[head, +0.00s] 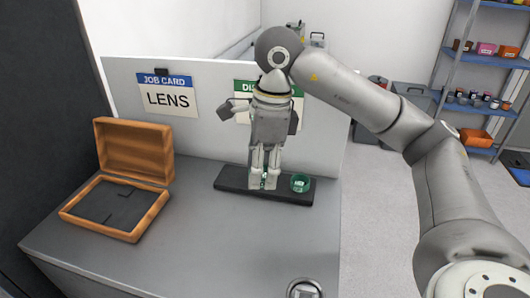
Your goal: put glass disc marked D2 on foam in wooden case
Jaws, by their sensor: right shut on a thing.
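The open wooden case (152,226) stands at the left of the grey table, with its lid raised at the back and dark foam (103,204) inside. No disc shows on the foam. My right gripper (264,182) points down over a dark tray (232,183) and is shut on a greenish glass piece (265,177) between its fingertips. Its mark cannot be read. A green glass disc (300,183) is at the right end of the tray, beside the gripper; its mark is too small to read. My left gripper is not in view.
A job card reading LENS (167,98) and a partly hidden green-headed card (242,88) hang on the panel behind the table. A round metal object (304,289) is at the front edge. The table between case and tray is clear. Shelves (483,55) stand far right.

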